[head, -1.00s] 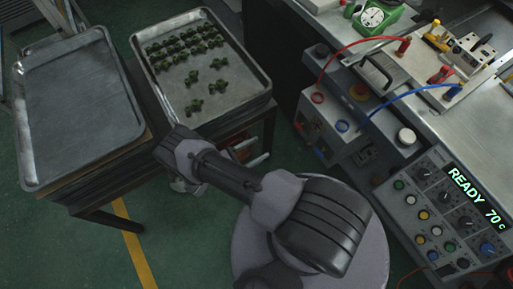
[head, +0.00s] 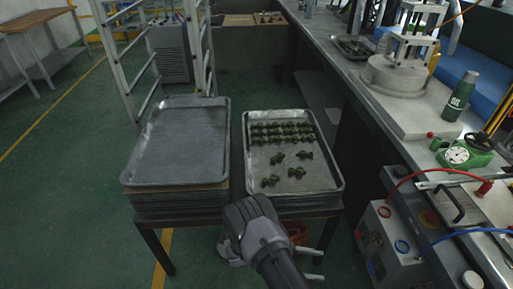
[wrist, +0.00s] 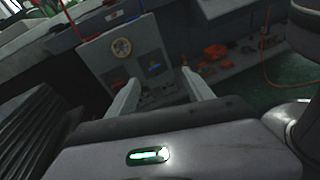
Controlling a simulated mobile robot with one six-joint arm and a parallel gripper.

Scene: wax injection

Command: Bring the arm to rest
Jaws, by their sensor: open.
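My gripper (wrist: 160,76) shows in the wrist view with its two pale fingers spread apart and nothing between them. Beyond the fingers is the grey front of a machine box with a round yellowish knob (wrist: 121,47). In the head view my arm reaches up from the bottom middle and ends just in front of the tray table.
An empty metal tray (head: 180,150) lies on a stack at the left. A second tray (head: 322,180) holds several small green pieces. The machine bench (head: 395,125) with a control box (head: 385,245) runs along the right. Green floor is open at the left.

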